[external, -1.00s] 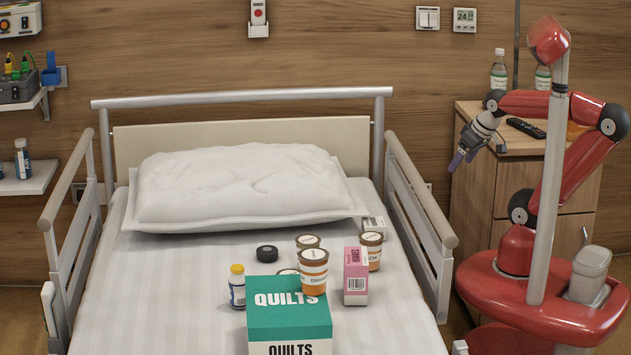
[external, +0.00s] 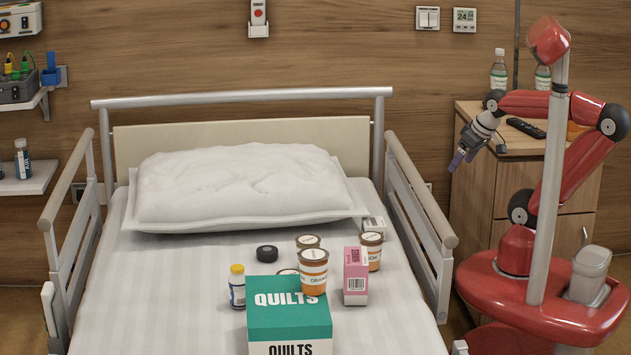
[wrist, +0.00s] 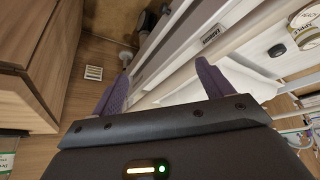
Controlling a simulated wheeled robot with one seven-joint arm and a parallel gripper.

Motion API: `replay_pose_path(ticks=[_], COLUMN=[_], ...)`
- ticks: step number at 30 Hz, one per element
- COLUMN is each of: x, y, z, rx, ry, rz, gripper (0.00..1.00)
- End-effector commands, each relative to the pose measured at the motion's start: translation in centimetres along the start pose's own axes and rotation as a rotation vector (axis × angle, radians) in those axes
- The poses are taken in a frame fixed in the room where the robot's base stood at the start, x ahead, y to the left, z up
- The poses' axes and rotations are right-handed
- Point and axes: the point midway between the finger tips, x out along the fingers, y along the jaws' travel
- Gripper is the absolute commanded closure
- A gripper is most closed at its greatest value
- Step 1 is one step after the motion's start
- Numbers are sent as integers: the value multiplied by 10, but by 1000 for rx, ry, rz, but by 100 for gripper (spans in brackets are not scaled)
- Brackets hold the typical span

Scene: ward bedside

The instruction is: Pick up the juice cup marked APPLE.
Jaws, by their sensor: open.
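Several lidded cups with orange and white bands stand on the bed. One cup (external: 313,272) stands behind the green box, one (external: 307,241) farther back, and one (external: 371,251) right of the pink box. Another lid (external: 288,271) is mostly hidden. I cannot surely read APPLE on any cup in the external view. In the wrist view, a pale round lid (wrist: 305,17) at the top right has small lettering that may read APPLE. My gripper (external: 457,161) is open and empty, right of the bed rail and well away from the cups; its purple fingers are spread in the wrist view (wrist: 161,70).
A green QUILTS box (external: 289,305), pink carton (external: 355,276), yellow-capped bottle (external: 237,287) and black roll (external: 267,253) crowd around the cups. The right bed rail (external: 418,215) lies between my gripper and the cups. A bedside cabinet (external: 478,190) stands behind my arm.

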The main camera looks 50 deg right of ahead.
Motion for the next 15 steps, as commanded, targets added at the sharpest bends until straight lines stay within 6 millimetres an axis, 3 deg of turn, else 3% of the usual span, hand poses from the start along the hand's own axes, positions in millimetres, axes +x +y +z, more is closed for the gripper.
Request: replay_pose_path(ticks=[7,12,15], x=[-9,-49,-33], y=[0,0,-26], z=[-6,-28,-42], rx=[0,0,-119], ry=[3,8,-37], rz=[0,0,-70], gripper=[21,21,21])
